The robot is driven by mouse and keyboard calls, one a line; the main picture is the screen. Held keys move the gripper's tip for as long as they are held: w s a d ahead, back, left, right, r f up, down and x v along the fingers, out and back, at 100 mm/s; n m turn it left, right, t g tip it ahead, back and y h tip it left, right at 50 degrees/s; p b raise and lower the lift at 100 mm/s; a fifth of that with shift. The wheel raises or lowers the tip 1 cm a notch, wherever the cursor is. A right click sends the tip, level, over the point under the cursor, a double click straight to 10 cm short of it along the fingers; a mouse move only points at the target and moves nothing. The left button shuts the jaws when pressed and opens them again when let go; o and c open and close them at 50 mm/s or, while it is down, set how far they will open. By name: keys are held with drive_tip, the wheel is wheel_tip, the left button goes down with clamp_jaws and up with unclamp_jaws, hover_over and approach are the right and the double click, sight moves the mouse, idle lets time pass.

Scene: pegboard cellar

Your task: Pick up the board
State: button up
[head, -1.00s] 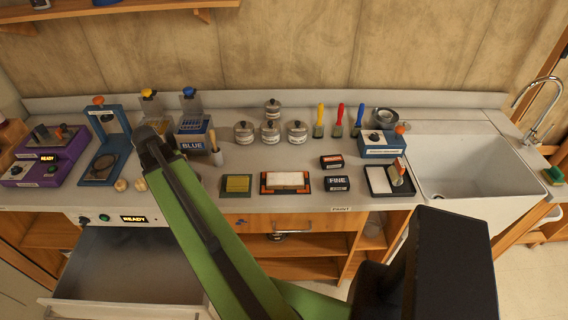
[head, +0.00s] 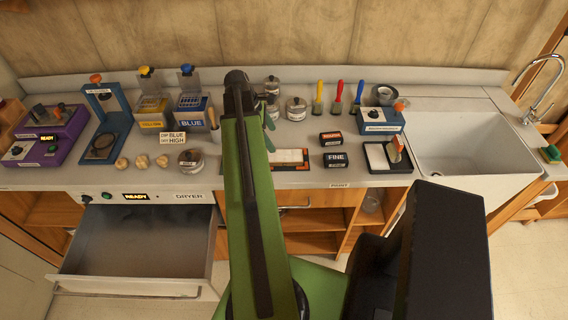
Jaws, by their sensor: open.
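A flat board with a pale top and a wooden-brown edge (head: 290,158) lies on the grey counter, just right of my arm. My arm covers its left part. I take this as the board, though no label on it can be read. My gripper (head: 266,118) is at the far end of my green arm, over the counter behind the board and close to the metal jars. Its jaws are open, small and partly hidden by the arm. It is apart from the board.
Metal jars (head: 296,108) stand behind. An open drawer (head: 135,250) juts out at the lower left.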

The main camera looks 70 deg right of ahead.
sight(283, 155)
drive_tip(key=b+x, duration=0.2)
drive_tip(key=x, duration=0.2)
drive_tip(key=shift+f+b, duration=0.35)
drive_tip(key=shift+s+f, duration=0.2)
drive_tip(key=shift+r, duration=0.1)
drive_tip(key=b+x, duration=0.5)
drive_tip(key=shift+s+a, duration=0.15)
drive_tip(key=shift+s, duration=0.05)
drive_tip(key=shift+c, duration=0.4)
drive_tip(key=c, duration=1.5)
